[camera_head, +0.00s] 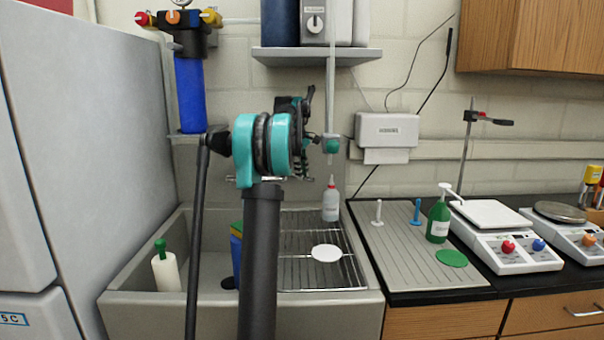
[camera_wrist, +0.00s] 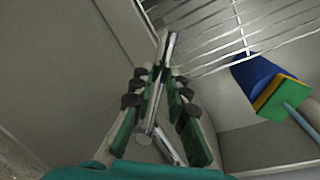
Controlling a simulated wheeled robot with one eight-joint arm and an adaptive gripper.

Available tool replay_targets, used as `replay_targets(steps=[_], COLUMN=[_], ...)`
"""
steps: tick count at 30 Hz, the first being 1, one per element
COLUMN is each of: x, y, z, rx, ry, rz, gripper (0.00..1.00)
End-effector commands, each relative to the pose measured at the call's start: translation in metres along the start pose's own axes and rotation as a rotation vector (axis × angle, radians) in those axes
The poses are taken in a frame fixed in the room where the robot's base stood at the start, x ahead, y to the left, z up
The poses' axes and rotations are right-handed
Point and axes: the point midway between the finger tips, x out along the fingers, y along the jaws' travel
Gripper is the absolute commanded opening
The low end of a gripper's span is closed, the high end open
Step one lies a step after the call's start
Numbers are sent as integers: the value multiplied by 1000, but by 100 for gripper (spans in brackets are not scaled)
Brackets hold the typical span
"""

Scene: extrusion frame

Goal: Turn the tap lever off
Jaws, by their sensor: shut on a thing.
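My gripper (camera_wrist: 158,82) is shut on a slim metal bar, which looks like the tap lever (camera_wrist: 167,48), in the wrist view. The bar runs between the two green-and-black fingers and sticks out past their tips. In the head view my gripper (camera_head: 306,135) is up above the sink, in front of the wall, partly behind my teal wrist joint. The tap body is mostly hidden behind my arm there, so I cannot tell the lever's angle.
The grey sink (camera_head: 345,318) lies below, with a wire rack (camera_head: 310,270) and a squeeze bottle (camera_head: 331,203) at its back right. A blue filter housing (camera_head: 190,95) hangs at left. A shelf (camera_head: 345,56) is above, and a ribbed drain mat (camera_head: 400,262) lies at right.

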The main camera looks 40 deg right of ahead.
Motion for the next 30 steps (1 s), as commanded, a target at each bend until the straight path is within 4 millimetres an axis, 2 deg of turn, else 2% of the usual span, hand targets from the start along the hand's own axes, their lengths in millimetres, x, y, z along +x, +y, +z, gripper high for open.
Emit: replay_targets(steps=[14, 30], x=[-2, -10], y=[-7, -51], z=[-1, -17], rx=[63, 485], ry=[-13, -97], rz=[0, 0], gripper=[0, 0])
